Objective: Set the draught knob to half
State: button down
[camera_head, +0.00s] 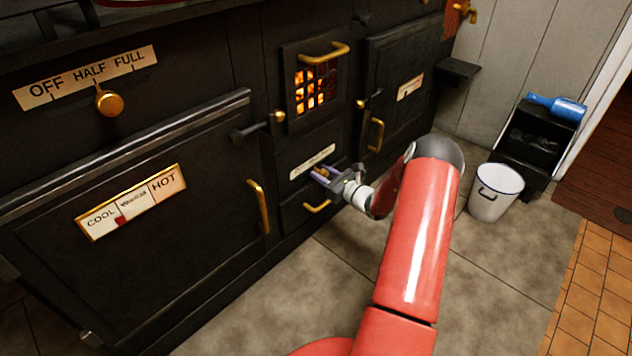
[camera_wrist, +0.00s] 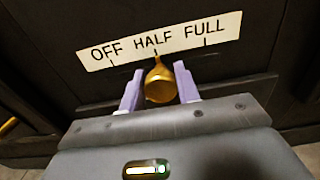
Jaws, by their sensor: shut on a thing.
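The knob (camera_wrist: 160,82) is brass and sits under a cream plate (camera_wrist: 160,40) marked OFF, HALF and FULL in the wrist view. Its narrow tip points up at the HALF mark. My gripper (camera_wrist: 158,88) has a lilac finger on each side of the knob and is shut on it. In the head view my gripper (camera_head: 326,176) is at the black stove front, just below a small cream plate (camera_head: 312,162) under the glowing fire grate (camera_head: 316,88). The fingers partly hide the knob there.
A second brass knob (camera_head: 109,101) sits under another OFF HALF FULL plate (camera_head: 86,77) at upper left. Brass handles (camera_head: 258,206) stick out of the stove doors. A white bucket (camera_head: 495,192) and a black coal scuttle (camera_head: 533,142) stand at right. The floor before the stove is clear.

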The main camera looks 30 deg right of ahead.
jog(key=c, duration=1)
grip_release()
jog(key=shift+c, duration=0.2)
jog(key=v, duration=0.7)
jog(key=shift+s+p, duration=0.35)
jog(key=shift+p, duration=0.05)
jog(key=shift+r, duration=0.15)
